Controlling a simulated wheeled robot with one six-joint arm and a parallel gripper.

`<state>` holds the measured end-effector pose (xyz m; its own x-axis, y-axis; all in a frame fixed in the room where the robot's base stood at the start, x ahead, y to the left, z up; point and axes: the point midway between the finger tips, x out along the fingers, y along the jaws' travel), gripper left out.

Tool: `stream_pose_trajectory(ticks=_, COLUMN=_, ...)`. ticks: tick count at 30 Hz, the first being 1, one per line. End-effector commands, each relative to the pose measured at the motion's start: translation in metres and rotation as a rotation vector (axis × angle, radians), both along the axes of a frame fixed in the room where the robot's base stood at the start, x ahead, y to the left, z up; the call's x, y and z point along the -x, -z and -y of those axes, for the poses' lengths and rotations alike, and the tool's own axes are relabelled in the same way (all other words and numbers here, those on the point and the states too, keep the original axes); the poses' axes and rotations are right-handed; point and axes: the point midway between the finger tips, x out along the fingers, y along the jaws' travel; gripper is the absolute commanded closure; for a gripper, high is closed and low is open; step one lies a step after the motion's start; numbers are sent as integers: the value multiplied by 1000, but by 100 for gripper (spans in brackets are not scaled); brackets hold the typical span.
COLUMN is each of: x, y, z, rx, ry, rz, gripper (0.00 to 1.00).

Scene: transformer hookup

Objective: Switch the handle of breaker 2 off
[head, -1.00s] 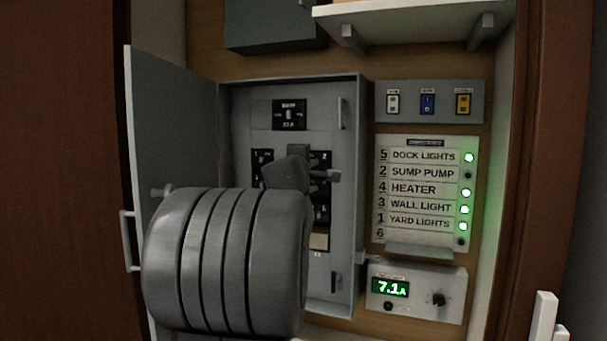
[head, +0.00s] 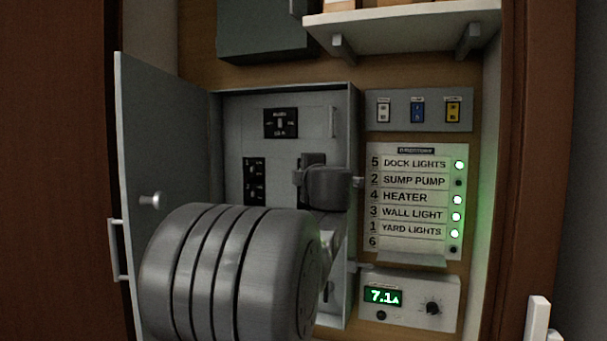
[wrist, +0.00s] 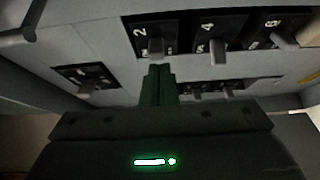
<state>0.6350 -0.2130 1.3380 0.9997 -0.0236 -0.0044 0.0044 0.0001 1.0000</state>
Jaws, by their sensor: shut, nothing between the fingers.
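Breaker 2 (wrist: 147,36), a black block marked 2, shows in the wrist view at the top middle. Its grey handle (wrist: 156,48) sticks out just beyond my fingertips. My gripper (wrist: 159,70) is shut and empty, its fingertips right by this handle. I cannot tell whether they touch it. In the head view my wrist and arm cover most of the right-hand breaker column, so the handle of breaker 2 is not clear there.
Breakers 4 (wrist: 213,35) and 6 (wrist: 277,32) sit beside breaker 2. The main breaker (head: 281,123) is above the columns. The open panel door (head: 165,130) stands left. The label board (head: 415,200) has several green lamps lit; SUMP PUMP's is dark. The meter (head: 383,296) reads 7.1A.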

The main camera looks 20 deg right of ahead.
Motion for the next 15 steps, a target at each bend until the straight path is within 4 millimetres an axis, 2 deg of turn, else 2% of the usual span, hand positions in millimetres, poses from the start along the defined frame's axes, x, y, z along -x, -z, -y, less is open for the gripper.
stream_pose_trajectory(ticks=15, x=104, y=-1, z=-2, rx=1, ry=2, rz=1, gripper=100)
